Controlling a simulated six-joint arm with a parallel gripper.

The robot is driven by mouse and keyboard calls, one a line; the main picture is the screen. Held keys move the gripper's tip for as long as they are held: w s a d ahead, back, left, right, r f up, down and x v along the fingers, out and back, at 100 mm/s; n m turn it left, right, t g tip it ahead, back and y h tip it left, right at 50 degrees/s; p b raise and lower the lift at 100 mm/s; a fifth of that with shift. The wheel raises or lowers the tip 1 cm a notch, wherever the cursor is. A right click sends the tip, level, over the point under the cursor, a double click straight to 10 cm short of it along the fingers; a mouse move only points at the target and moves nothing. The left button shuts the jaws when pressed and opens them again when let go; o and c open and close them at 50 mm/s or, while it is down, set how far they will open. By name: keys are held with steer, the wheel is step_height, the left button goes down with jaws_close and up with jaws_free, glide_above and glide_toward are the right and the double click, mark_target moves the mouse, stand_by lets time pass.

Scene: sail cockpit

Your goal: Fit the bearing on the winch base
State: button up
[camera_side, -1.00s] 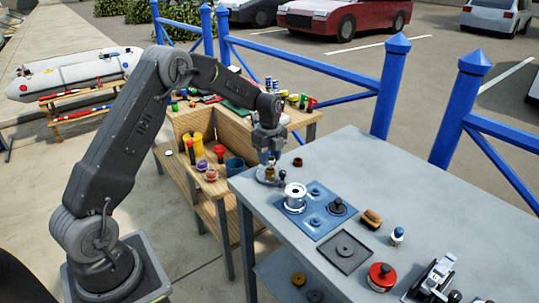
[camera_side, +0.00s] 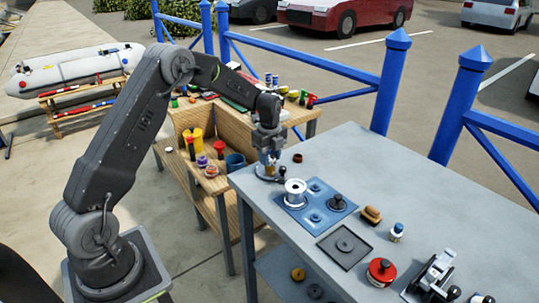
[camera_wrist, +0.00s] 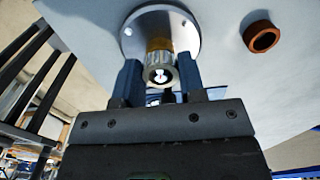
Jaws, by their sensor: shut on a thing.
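The winch base is a round grey metal flange with small holes (camera_wrist: 187,28), and it also shows on the bench's near left corner in the side view (camera_side: 261,175). A brass-coloured post stands at its middle. My gripper (camera_wrist: 159,72) is shut on the bearing (camera_wrist: 159,74), a short ring with pale rollers, at the post. The bearing's ring and the post line up in the wrist view, and the bearing looks to be around the post's upper part. How far down it sits is hard to tell. In the side view my gripper (camera_side: 269,160) points straight down and hides the bearing.
A brown ring (camera_wrist: 262,37) lies beside the base, also in the side view (camera_side: 298,158). A silver drum (camera_side: 295,192) stands on a blue mat (camera_side: 318,222). A grey tray (camera_side: 343,247), brush (camera_side: 371,215) and red tin (camera_side: 381,271) lie nearer.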

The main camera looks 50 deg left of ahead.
steer(key=shift+f, duration=0.35)
steer(key=o, duration=1.4)
steer(key=shift+r, duration=0.1)
steer(key=shift+r, duration=3.1)
